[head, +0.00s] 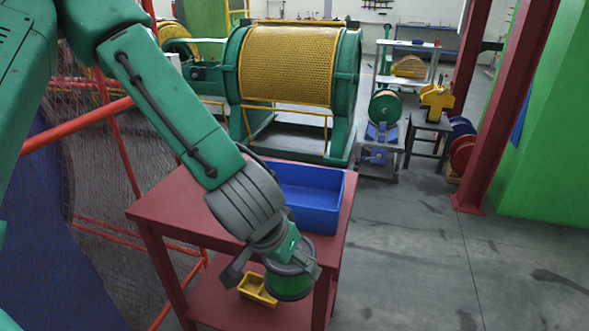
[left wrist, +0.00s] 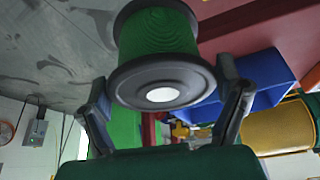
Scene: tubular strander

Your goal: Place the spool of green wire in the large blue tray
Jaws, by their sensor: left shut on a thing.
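The spool of green wire (head: 289,282) has dark flanges and is held at the end of my left arm, in front of the red table's near right part. In the left wrist view the spool (left wrist: 158,35) sits between the two fingers of my left gripper (left wrist: 165,100), with its dark flange and pale hub facing the camera. My left gripper (head: 278,268) is shut on the spool. The large blue tray (head: 318,211) stands on the red table top, behind my left wrist, which hides part of it. It also shows in the left wrist view (left wrist: 262,72). My right gripper is not in view.
The red table (head: 172,214) has a lower shelf, with a small yellow bin (head: 257,290) in view below the top. Red fence rails (head: 75,127) stand at left. A green and yellow strander drum (head: 290,65) stands behind. The floor (head: 430,270) at right is clear.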

